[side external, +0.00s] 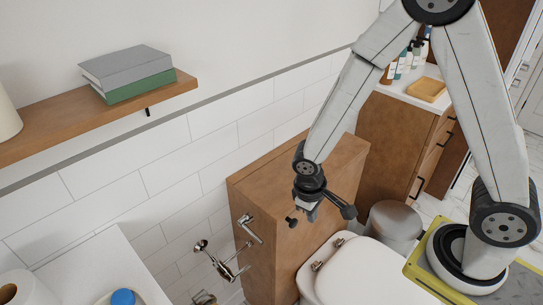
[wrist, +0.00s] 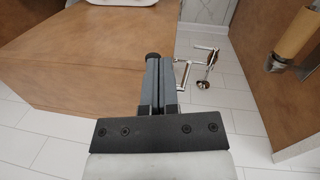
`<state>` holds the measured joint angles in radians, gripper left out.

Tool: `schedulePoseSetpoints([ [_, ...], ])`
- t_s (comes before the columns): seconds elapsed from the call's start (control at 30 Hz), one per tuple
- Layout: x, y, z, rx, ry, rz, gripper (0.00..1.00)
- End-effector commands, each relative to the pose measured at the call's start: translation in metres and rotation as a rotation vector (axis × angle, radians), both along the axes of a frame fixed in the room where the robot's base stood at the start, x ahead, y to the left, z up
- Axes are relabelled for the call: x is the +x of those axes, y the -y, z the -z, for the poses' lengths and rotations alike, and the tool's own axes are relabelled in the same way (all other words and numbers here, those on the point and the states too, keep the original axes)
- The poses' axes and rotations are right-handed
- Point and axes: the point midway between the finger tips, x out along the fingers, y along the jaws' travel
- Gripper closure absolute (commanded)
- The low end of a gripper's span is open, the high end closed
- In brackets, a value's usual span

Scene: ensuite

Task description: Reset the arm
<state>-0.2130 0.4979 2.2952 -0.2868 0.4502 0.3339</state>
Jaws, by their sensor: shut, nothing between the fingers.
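My gripper (side external: 311,214) hangs in front of the brown wooden cabinet behind the toilet in the side view, pointing down, with nothing held. In the wrist view my gripper (wrist: 158,60) shows its two dark fingers together, shut and empty. My arm rises from its base at the right, bends at the top of the picture and comes down to the gripper. Whether the gripper touches the cabinet cannot be told.
The brown cabinet (side external: 265,190) and white toilet (side external: 365,275) lie close around the gripper. Metal wall fittings (side external: 222,262) are to its left. A shelf (side external: 60,125) holds books (side external: 127,75). A grey bin (side external: 393,222) and a vanity with bottles (side external: 403,62) stand at right.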

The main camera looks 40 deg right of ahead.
Motion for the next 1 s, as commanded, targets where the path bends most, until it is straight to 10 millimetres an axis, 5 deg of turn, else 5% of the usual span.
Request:
schedulePoseSetpoints([
  [0.6, -0.009, 0.001, -0.014, 0.011, 0.014, 0.011, 1.00],
  [1.0, -0.012, 0.024, -0.063, 0.101, 0.160, 0.079, 1.00],
])
